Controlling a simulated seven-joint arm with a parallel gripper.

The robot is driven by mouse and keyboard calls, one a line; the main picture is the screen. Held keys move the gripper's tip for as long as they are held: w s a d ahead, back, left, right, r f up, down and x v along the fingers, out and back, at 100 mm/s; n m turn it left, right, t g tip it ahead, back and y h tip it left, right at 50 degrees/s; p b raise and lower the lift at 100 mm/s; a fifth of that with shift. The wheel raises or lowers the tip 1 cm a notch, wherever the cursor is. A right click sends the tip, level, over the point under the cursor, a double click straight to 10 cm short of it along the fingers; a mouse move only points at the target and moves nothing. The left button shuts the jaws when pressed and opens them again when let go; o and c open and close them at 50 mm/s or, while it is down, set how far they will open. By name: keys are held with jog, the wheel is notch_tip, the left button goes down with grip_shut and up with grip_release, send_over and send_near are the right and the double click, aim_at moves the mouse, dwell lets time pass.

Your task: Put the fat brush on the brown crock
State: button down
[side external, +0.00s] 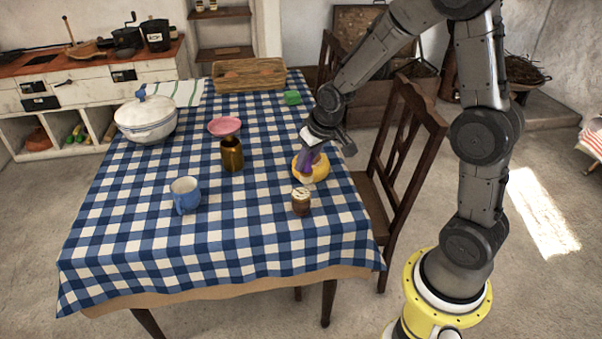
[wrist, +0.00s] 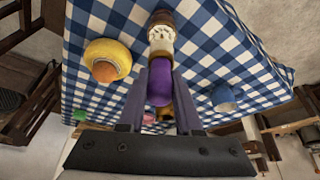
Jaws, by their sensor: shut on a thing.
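My gripper (side external: 311,158) is shut on the fat brush, whose purple part (wrist: 158,86) shows between the two fingers in the wrist view. Its far end appears pale, but in the wrist view it lines up with a cream-topped brown jar (side external: 301,202), so the boundary is unclear. In the side view the brush is in front of part of a yellow bowl (side external: 322,172); I cannot tell its exact height above the cloth. The brown crock (side external: 232,155) stands upright near the table's middle, left of my gripper. In the wrist view the crock is mostly hidden behind the brush and fingers.
A blue mug (side external: 185,195) stands front left of the crock, and a pink dish (side external: 224,126) lies behind it. A white tureen (side external: 147,118), a wooden tray (side external: 249,75) and a green item (side external: 292,98) are farther off. Bare checkered cloth (side external: 265,165) lies between crock and bowl.

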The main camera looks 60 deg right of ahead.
jog(key=shift+w+d+f, duration=0.15)
jog(key=shift+w+f, duration=0.65)
jog(key=shift+f, duration=0.1)
jog(key=shift+w+f, duration=0.2)
jog(key=shift+f, duration=1.55)
jog(key=c, duration=0.6)
grip_release()
jog(key=shift+f, duration=0.15)
jog(key=v, duration=1.2)
jog(key=shift+s, duration=0.1)
jog(key=s+a+r+n, duration=0.1)
jog(key=s+a+r, duration=0.1)
jog(key=s, duration=0.4)
jog(key=s+a+r+n+t, duration=0.1)
jog(key=s+a+r, duration=0.2)
jog(key=s, duration=0.4)
jog(key=s+a+r+n+y, duration=0.1)
jog(key=s+a+r, duration=0.2)
jog(key=s, duration=0.4)
jog(key=shift+r, duration=0.35)
